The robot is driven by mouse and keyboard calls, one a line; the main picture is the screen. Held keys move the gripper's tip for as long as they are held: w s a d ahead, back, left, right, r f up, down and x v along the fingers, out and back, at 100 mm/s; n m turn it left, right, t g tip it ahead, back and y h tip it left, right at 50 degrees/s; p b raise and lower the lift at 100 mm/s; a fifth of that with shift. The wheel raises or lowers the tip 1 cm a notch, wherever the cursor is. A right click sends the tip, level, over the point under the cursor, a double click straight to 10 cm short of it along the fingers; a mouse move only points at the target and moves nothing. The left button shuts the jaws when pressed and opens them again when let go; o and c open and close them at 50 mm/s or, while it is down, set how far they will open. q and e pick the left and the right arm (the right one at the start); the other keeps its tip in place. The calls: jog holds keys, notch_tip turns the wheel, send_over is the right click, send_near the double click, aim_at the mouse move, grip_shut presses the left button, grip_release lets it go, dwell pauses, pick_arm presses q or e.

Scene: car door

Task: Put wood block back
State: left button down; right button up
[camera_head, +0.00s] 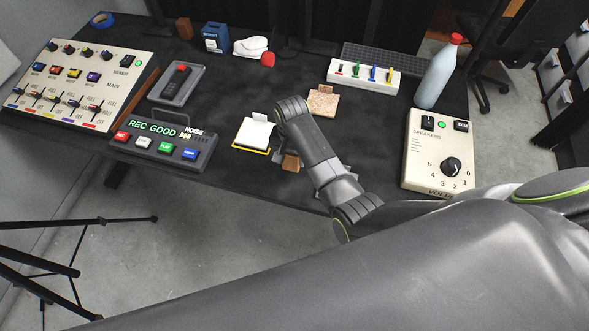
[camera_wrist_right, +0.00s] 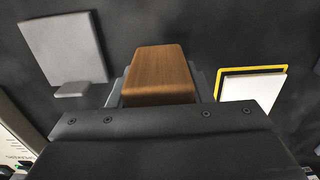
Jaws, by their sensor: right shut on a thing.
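The wood block (camera_head: 291,163) is brown and sits at the end of my right arm, near the front edge of the dark table. It also shows large in the right wrist view (camera_wrist_right: 158,75), between the grey jaws. My right gripper (camera_head: 285,160) is shut on it, mostly hidden behind my own arm in the head view. I cannot tell whether the block touches the table. Another small brown block (camera_head: 184,28) stands at the back left of the table. My left gripper is not in view.
A white pad with a yellow edge (camera_head: 253,133) lies just left of the gripper. A speckled tan square (camera_head: 322,102) lies behind it. The recorder panel (camera_head: 163,145) is further left, the speaker box (camera_head: 437,150) right. A bottle (camera_head: 438,74) stands at the right rear.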

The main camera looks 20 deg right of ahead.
aim_at(292, 165)
jog(key=shift+f, duration=0.75)
notch_tip(292, 165, down, 3)
jog(key=shift+r, duration=0.1)
jog(key=shift+f, duration=0.65)
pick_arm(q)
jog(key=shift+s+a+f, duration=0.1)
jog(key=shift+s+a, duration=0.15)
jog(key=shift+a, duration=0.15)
pick_arm(e)
jog(key=o, duration=1.3)
jog(key=shift+f, duration=0.1)
